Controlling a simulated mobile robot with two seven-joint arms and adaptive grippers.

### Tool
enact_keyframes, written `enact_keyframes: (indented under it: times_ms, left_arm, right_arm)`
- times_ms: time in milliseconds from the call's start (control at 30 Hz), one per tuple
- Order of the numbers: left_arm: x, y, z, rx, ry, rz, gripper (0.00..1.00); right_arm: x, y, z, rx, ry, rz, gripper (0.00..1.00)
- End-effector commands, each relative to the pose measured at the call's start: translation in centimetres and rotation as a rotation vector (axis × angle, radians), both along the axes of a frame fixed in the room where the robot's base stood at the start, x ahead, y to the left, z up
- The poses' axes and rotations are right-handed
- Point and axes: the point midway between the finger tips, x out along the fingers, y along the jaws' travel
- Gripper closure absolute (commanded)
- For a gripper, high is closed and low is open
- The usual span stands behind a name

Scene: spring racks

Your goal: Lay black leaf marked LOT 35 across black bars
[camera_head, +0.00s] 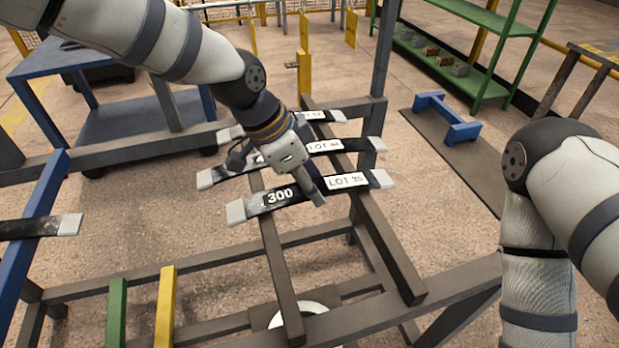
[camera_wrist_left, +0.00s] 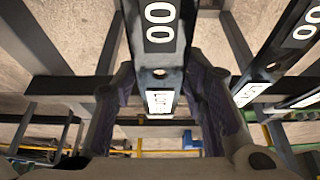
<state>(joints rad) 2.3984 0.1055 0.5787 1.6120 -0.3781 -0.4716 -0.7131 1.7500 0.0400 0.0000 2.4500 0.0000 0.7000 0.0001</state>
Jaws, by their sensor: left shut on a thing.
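The black leaf marked LOT 35 (camera_head: 347,181) has pale grey ends and a white 300 label. It lies crosswise over the two dark bars, left (camera_head: 275,240) and right (camera_head: 385,245); whether it touches them I cannot tell. My left gripper (camera_head: 312,188) is shut on its middle, between the two labels. In the left wrist view the leaf (camera_wrist_left: 158,60) runs between the two fingers of the gripper (camera_wrist_left: 160,88), and its LOT label shows upside down. My right arm is at the right of the head view; its gripper is out of view.
Behind are a leaf marked LOT 44 (camera_head: 325,146) and another leaf (camera_head: 318,116), partly hidden by my arm. A green bar (camera_head: 117,312), a yellow bar (camera_head: 165,308) and a blue bar (camera_head: 42,220) stand left. Another leaf end (camera_head: 68,225) shows at far left.

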Motion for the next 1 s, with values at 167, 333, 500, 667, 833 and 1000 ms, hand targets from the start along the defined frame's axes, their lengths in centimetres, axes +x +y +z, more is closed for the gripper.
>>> enact_keyframes:
  times_ms: [167, 333, 500, 667, 833, 1000]
  left_arm:
    - [0.1, -0.1, -0.2, -0.002, -0.004, 0.0, 0.94]
    - [0.1, -0.1, -0.5, -0.002, -0.004, 0.0, 0.94]
    - [0.1, 0.0, -0.5, -0.002, -0.004, 0.0, 0.37]
    - [0.0, 0.0, -0.5, -0.001, -0.003, 0.0, 0.37]
    - [-0.1, 0.3, 0.1, 0.001, 0.0, 0.0, 0.37]
    - [-0.5, 1.9, 4.1, -0.002, -0.006, 0.001, 0.37]
  right_arm:
    - [0.0, 0.0, 0.0, 0.0, 0.002, 0.0, 0.6]
    - [-0.1, 0.0, -0.1, 0.0, 0.004, 0.0, 0.6]
    - [-0.1, 0.0, -0.1, 0.0, 0.003, 0.0, 0.6]
    - [-0.1, 0.0, -0.1, 0.0, 0.004, 0.0, 0.6]
    - [-0.1, 0.0, -0.1, 0.0, 0.004, 0.0, 0.6]
    - [-0.1, 0.0, -0.1, 0.0, 0.004, 0.0, 0.6]
